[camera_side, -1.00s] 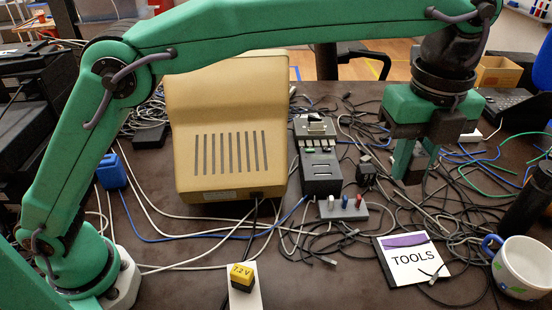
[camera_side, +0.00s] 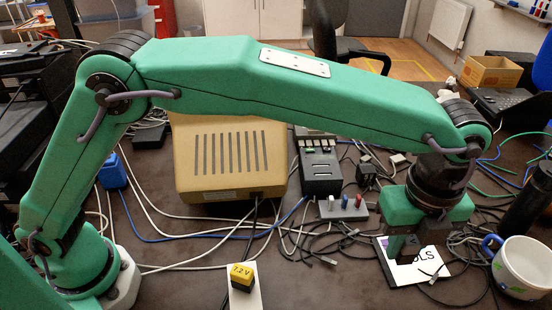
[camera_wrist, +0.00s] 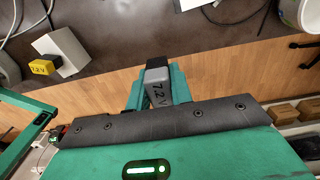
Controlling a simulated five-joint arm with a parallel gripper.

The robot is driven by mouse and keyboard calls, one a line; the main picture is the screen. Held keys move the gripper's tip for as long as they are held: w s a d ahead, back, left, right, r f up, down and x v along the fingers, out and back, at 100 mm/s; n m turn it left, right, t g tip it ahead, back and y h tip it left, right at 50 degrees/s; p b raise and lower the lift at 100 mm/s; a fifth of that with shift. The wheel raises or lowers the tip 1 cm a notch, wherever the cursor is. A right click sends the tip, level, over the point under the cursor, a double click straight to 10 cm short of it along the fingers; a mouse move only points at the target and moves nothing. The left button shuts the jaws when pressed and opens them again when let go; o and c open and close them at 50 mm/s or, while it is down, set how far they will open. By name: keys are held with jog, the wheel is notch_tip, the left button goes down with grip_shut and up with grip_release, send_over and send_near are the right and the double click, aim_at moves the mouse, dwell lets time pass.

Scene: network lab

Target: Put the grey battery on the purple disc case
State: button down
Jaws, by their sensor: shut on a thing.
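My gripper (camera_side: 412,240) is shut on the grey battery (camera_wrist: 157,85), marked 7.2 V with a dark end, seen between the green fingers in the wrist view. In the side view my gripper hides part of the disc case (camera_side: 430,275), a flat white square with a purple band and the word TOOLS. A white edge of the case (camera_wrist: 194,4) shows at the top of the wrist view.
A yellow 7.2 V battery (camera_side: 241,275) stands on a white block (camera_side: 246,297) at the front. A white mug (camera_side: 522,266) and a dark bottle (camera_side: 520,212) stand right of the case. Loose cables lie around it. A switch strip (camera_side: 343,208) lies behind, left of the case.

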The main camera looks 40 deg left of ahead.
notch_tip(320, 180, down, 7)
send_over(384, 259)
notch_tip(384, 259, down, 7)
jog(key=shift+r, duration=0.15)
dwell(0.3)
jog(key=shift+f, duration=2)
jog(key=shift+f, duration=0.15)
jog(key=c, duration=1.3)
grip_release()
jog(key=shift+o, duration=0.2)
